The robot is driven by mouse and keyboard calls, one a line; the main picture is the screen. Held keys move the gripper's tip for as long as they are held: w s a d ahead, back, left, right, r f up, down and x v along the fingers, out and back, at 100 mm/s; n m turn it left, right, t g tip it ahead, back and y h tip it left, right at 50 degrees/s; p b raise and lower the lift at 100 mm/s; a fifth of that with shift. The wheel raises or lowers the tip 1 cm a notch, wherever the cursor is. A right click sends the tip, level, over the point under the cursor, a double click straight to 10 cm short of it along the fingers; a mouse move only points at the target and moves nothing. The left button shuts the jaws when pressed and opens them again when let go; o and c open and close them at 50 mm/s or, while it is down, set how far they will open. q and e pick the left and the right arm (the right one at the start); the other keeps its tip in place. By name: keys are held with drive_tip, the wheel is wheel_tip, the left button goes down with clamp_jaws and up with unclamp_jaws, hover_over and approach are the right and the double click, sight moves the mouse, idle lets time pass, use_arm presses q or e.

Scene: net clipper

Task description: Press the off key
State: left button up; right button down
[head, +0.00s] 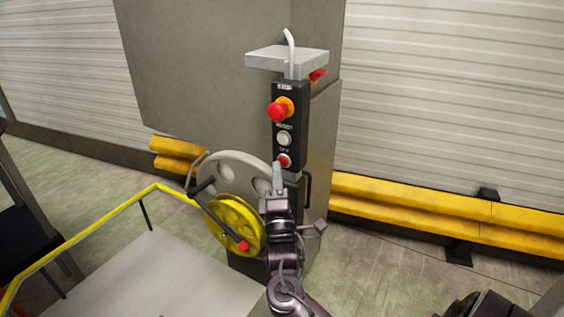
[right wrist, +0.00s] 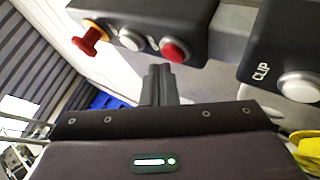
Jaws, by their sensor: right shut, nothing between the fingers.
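A black upright control box (head: 290,110) carries a red mushroom knob (head: 277,111) on a yellow collar at the top, a white button (head: 284,138) below it and a red button (head: 284,160) lowest. The small labels are too blurred to tell which reads off. My right gripper (head: 277,166) is shut and empty, its tip just below and left of the red button. In the right wrist view, the shut fingers (right wrist: 159,70) point toward the red button (right wrist: 174,50); I cannot tell whether they touch it. My left gripper is not in view.
A grey disc (head: 228,167) and yellow wheel (head: 238,222) with a red-knobbed handle stand left of my right arm. A second box with a white button (right wrist: 300,86) marked CLIP shows in the right wrist view. A yellow rail (head: 95,228) edges the platform.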

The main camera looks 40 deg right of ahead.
drive_tip(key=shift+w+d, duration=0.25)
drive_tip(key=shift+d, duration=0.3)
idle(0.6)
drive_tip(key=shift+s+a, duration=0.1)
drive_tip(key=shift+a, duration=0.05)
drive_tip(key=shift+s+a+p, duration=0.3)
drive_tip(key=shift+a+p, duration=0.15)
drive_tip(key=shift+a, duration=0.2)
drive_tip(key=shift+a, duration=0.1)
drive_tip(key=a, duration=0.1)
drive_tip(key=s+a+p, duration=0.1)
drive_tip(key=a, duration=0.2)
drive_tip(key=shift+s+a+p, duration=0.2)
drive_tip(key=shift+s+p, duration=0.15)
drive_tip(key=shift+s, duration=0.05)
idle(0.7)
